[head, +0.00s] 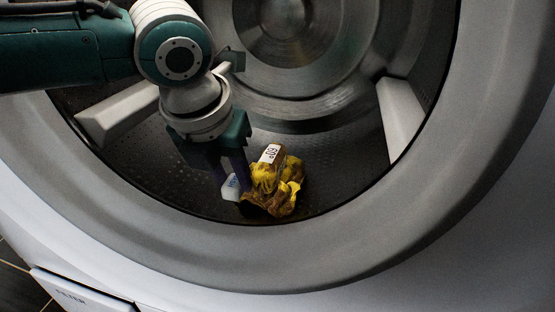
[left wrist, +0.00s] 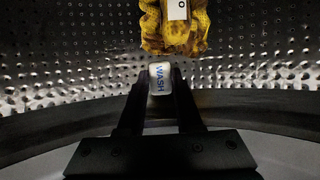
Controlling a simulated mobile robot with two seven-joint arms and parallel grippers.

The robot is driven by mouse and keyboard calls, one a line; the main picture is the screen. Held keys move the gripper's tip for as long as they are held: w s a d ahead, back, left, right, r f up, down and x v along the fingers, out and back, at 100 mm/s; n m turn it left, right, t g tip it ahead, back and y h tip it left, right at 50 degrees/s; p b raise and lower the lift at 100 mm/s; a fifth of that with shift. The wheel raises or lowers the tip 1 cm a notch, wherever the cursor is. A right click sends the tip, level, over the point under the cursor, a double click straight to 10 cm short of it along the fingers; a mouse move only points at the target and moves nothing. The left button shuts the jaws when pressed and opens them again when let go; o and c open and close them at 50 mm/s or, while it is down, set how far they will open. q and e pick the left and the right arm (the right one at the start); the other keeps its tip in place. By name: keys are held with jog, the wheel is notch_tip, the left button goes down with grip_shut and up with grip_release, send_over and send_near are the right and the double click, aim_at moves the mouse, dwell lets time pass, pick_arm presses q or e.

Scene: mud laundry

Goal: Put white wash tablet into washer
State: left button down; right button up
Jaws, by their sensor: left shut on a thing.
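The white wash tablet (left wrist: 160,78) with blue "WASH" lettering is between the fingertips of my left gripper (left wrist: 160,88) in the left wrist view. The gripper is shut on it. In the head view the tablet (head: 231,188) shows low inside the washer drum (head: 190,160), partly hidden by my gripper (head: 240,178). My left arm reaches in through the round door opening of the washer (head: 350,265). I cannot tell whether the tablet touches the drum floor. My right gripper is in neither view.
A crumpled yellow and brown cloth (head: 270,190) with a white "60°" tag lies on the drum floor just right of the tablet. Pale drum paddles stand at left (head: 120,113) and right (head: 402,115). The thick grey door rim (head: 330,245) surrounds my arm.

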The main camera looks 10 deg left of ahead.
aim_at(235, 200)
pick_arm(q)
notch_tip(235, 200, down, 4)
jog(key=b, duration=0.3)
jog(key=shift+r, duration=0.2)
jog(key=shift+f, duration=0.65)
jog(key=c, duration=0.6)
grip_release()
jog(key=shift+r, duration=0.1)
